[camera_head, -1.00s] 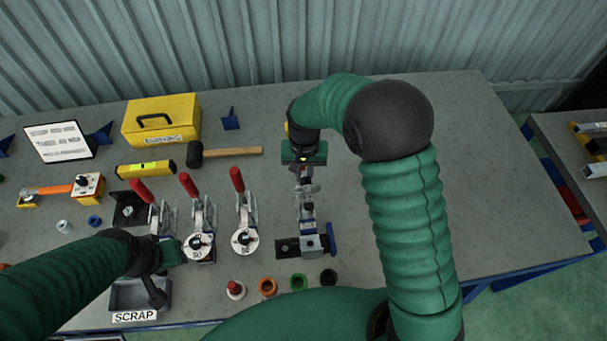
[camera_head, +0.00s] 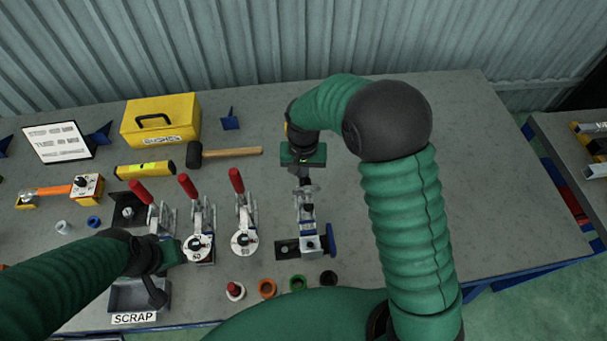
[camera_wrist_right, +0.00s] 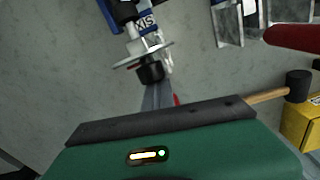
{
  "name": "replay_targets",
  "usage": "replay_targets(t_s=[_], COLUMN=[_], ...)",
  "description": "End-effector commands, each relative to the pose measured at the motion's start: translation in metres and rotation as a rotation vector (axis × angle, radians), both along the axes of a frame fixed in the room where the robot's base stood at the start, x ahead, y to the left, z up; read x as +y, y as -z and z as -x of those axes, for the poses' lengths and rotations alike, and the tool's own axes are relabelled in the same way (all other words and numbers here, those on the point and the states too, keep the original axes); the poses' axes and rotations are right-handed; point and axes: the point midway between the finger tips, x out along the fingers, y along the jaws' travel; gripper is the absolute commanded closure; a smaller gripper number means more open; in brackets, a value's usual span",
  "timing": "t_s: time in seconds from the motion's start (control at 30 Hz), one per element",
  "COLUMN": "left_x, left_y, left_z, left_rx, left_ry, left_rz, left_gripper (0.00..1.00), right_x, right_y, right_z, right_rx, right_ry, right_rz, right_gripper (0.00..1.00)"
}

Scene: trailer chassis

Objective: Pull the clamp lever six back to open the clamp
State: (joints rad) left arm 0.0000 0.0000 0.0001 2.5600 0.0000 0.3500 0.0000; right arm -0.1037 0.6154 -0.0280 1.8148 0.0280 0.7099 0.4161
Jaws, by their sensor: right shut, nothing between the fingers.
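The clamp (camera_head: 308,222) under my right arm stands on the bench with a dark base and a blue part at its near end. In the right wrist view its label (camera_wrist_right: 146,24) seems to read SIX upside down, and a round metal disc with a black tip (camera_wrist_right: 150,68) points at my fingers. My right gripper (camera_head: 305,178) is at the clamp's far end; its fingers (camera_wrist_right: 158,97) are shut and empty. A small red piece (camera_wrist_right: 176,100), perhaps of the lever, shows beside them; the rest is hidden. My left gripper (camera_head: 153,288) is low at left, its opening unclear.
Several red-handled clamps (camera_head: 243,210) stand left of this clamp. A hammer (camera_head: 225,152), a yellow toolbox (camera_head: 161,120) and a sign (camera_head: 58,142) lie behind. A scrap tray (camera_head: 128,297) is beneath my left gripper. Coloured rings (camera_head: 298,283) line the near edge. Right of my right arm the bench is clear.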

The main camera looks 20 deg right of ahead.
Motion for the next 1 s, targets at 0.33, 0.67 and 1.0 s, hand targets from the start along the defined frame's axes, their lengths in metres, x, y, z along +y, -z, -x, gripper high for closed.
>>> replay_targets(t_s=[0.33, 0.67, 1.0], left_x=[0.0, 0.0, 0.0], left_y=[0.0, 0.0, 0.0004], left_z=[0.0, 0.0, 0.0], left_rx=[0.0, 0.0, 0.0], left_ry=[0.0, 0.0, 0.0], left_rz=[0.0, 0.0, 0.0], left_gripper=[0.64, 0.64, 0.64], right_x=[-0.0012, -0.0013, -0.001], right_y=[0.0007, 0.0008, -0.0036], right_z=[0.0017, 0.0017, -0.0006], right_rx=[0.006, 0.005, 0.0], right_ry=[0.001, 0.001, 0.001], right_rz=[0.002, 0.002, 0.001], right_gripper=[0.94, 0.52, 0.52])
